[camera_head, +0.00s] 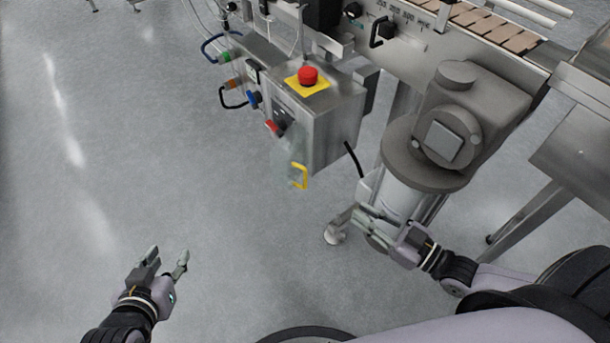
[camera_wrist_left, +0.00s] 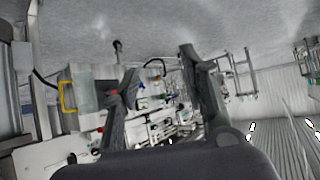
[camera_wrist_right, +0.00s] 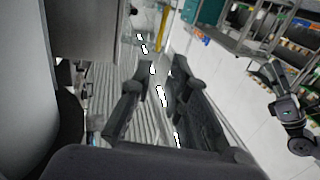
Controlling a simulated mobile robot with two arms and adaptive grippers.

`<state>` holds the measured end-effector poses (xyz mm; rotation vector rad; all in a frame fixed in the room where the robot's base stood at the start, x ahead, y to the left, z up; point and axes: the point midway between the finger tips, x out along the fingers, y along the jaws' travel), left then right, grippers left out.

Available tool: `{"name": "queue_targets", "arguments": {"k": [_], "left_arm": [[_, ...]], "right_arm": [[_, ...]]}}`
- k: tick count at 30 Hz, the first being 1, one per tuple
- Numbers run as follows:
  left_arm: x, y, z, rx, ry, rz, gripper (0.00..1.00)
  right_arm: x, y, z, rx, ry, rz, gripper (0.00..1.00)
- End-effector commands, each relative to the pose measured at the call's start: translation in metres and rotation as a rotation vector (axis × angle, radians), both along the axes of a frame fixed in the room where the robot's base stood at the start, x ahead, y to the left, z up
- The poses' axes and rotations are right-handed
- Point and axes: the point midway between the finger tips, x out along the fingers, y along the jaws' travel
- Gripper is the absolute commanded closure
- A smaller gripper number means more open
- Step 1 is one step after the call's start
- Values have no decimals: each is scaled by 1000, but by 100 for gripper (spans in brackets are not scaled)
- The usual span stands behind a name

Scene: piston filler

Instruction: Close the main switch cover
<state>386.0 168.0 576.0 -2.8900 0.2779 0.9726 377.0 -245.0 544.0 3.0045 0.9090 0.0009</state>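The main switch cover (camera_head: 287,158) is a clear panel with a yellow handle (camera_head: 299,176). It stands swung out from the front of the steel control box (camera_head: 335,130), leaving the red switch (camera_head: 272,126) exposed. The yellow handle also shows in the left wrist view (camera_wrist_left: 67,96), left of the fingers. My left gripper (camera_head: 167,254) is open and empty, over bare floor to the lower left of the cover, well apart from it. My right gripper (camera_head: 357,219) is open and empty, to the lower right of the cover, in front of the motor cylinder.
A red emergency button (camera_head: 307,75) on a yellow plate tops the box. Cables and coloured connectors (camera_head: 236,84) hang at its left. A grey motor (camera_head: 440,130) and the conveyor (camera_head: 490,25) stand right. The floor (camera_head: 150,150) at left is clear.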

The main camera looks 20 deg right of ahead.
Motion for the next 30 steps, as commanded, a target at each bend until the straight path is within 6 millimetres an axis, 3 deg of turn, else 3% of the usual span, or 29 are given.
{"name": "queue_targets", "arguments": {"k": [5, 15, 30], "left_arm": [[16, -7, 14, -26, -112, -8, 60], [47, -23, 71, -104, -442, -30, 60], [50, -36, 153, -217, -881, -55, 60]], "right_arm": [[17, 12, 0, 2, -6, 0, 84], [64, 44, -1, 3, -5, 0, 84], [130, 87, 0, 2, -3, 0, 84]]}}
